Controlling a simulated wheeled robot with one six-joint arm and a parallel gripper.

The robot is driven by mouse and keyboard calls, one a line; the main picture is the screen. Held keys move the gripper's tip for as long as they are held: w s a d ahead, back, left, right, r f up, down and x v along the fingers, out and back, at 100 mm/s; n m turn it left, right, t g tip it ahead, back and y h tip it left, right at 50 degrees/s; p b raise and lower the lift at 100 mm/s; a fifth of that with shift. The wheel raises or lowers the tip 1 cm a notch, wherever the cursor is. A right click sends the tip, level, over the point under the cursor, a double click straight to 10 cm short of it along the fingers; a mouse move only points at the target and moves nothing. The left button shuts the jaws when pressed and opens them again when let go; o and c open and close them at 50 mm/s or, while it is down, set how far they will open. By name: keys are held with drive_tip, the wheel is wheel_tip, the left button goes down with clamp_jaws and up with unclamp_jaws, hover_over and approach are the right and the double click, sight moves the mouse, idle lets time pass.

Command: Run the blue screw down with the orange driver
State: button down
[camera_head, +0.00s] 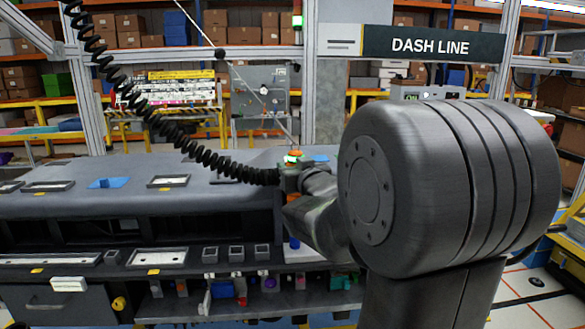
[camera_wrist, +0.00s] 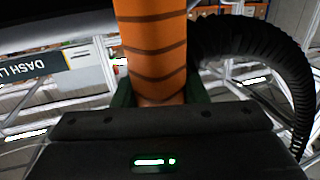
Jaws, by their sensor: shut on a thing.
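The orange driver (camera_wrist: 152,45), banded with dark stripes, stands between the green fingers of my gripper (camera_wrist: 160,95) in the wrist view. My gripper is shut on it. In the head view my gripper (camera_head: 291,180) is over the right part of the dashboard module (camera_head: 190,205), partly hidden by my arm. The driver's tip cannot be made out there. A small blue piece (camera_head: 294,242) shows below my gripper, at the module's front. It may be the blue screw, but I cannot tell, nor whether the driver touches it.
A black coiled cable (camera_head: 170,135) hangs from the upper left down to my gripper; it also shows beside the driver in the wrist view (camera_wrist: 265,60). A shelf of small coloured parts (camera_head: 245,300) runs below the module. A blue patch (camera_head: 106,183) lies on the module's left top.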

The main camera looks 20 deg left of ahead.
sight(293, 150)
drive_tip(key=shift+f+b, duration=0.9)
drive_tip(key=shift+b, duration=0.45)
idle(3.6)
drive_tip(key=shift+r, duration=0.15)
drive_tip(key=shift+r+p, duration=2.45)
drive_tip(key=shift+r, duration=0.6)
drive_tip(key=shift+f, duration=0.1)
